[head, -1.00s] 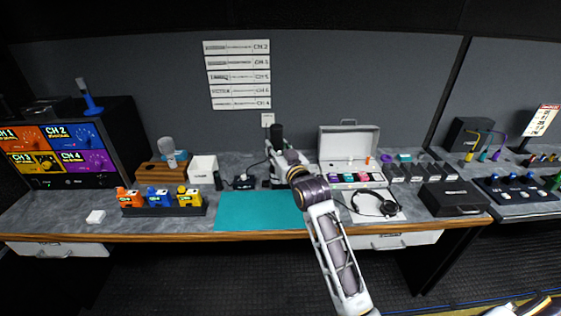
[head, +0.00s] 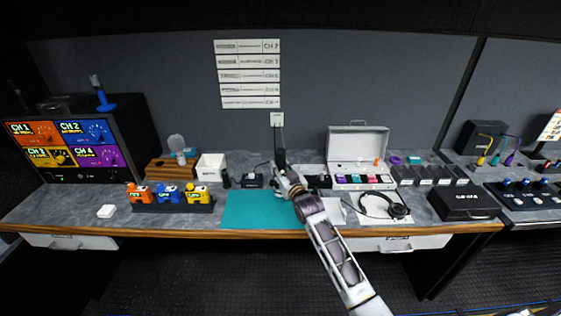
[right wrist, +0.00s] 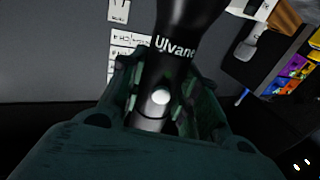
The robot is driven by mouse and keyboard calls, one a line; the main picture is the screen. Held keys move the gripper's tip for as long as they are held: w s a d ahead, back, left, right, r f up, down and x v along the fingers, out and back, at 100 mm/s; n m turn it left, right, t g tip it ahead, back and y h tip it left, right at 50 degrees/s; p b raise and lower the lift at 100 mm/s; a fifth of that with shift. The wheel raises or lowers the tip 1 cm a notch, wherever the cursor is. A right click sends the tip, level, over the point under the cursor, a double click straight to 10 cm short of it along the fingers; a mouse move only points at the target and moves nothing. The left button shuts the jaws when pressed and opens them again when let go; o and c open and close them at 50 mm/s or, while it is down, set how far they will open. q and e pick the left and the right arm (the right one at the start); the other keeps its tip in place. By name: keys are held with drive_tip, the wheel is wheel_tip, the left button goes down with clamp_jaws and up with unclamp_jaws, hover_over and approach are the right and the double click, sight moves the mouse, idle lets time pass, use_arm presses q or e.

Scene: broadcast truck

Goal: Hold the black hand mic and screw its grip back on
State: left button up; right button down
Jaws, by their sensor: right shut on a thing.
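The black hand mic (right wrist: 181,40) is in my right gripper (right wrist: 165,108), whose dark green fingers are shut around its body in the right wrist view. White lettering and a round pale button show on it. In the head view the mic (head: 281,157) stands roughly upright as a small dark shape, above the back edge of the teal mat. There my right gripper (head: 282,172) is small and partly hidden by its own wrist. A small black cylinder (head: 225,179) stands beside the white box; I cannot tell whether it is the mic's grip. My left gripper is not in view.
The teal mat (head: 250,212) is mostly clear. A white box (head: 210,168) and a wooden stand (head: 165,174) are left of it. An open case (head: 358,150), headphones (head: 384,206) and a black case (head: 464,202) are to the right. Orange, blue and yellow packs (head: 170,196) stand at front left.

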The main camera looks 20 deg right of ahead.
drive_tip(key=shift+f, duration=0.1)
idle(0.5)
drive_tip(key=shift+f+b, duration=2.6)
drive_tip(key=shift+f, duration=0.05)
drive_tip(key=shift+f+b, duration=0.55)
drive_tip(key=shift+f, duration=0.05)
drive_tip(key=shift+f+b, duration=0.3)
drive_tip(key=shift+f, duration=0.3)
drive_tip(key=c, duration=1)
unclamp_jaws()
drive_tip(key=shift+o, duration=0.2)
drive_tip(key=shift+f, duration=0.15)
drive_tip(key=shift+s, duration=0.15)
